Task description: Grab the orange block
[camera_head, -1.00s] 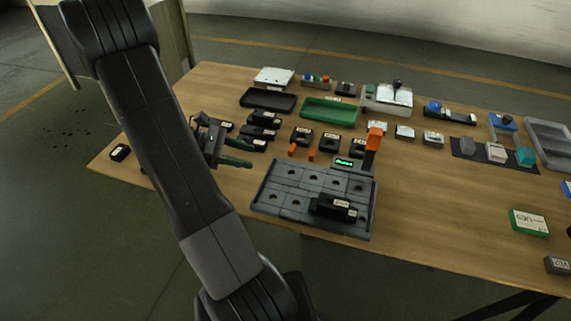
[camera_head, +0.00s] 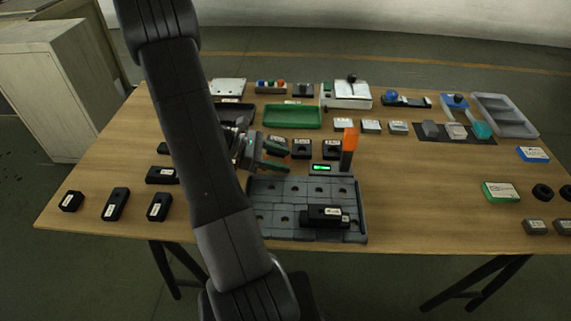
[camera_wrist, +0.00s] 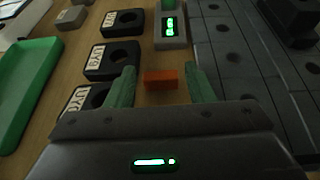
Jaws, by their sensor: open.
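A small orange block (camera_wrist: 161,79) lies on the wooden table in the wrist view, between the two green fingers of my gripper (camera_wrist: 161,68). There is a visible gap on each side of it, and I cannot tell the height of the fingers above the table. In the head view my gripper (camera_head: 284,160) is open, low over the table beside the grey plate's upper left corner. The block cannot be made out clearly there.
A grey fixture plate (camera_head: 258,232) with holes carries a black block (camera_head: 322,216). A green-lit display (camera_head: 321,168) and an upright orange-topped post (camera_head: 350,145) stand at its back edge. Black labelled holders (camera_wrist: 112,61) lie left of the fingers. A green tray (camera_head: 292,117) lies behind.

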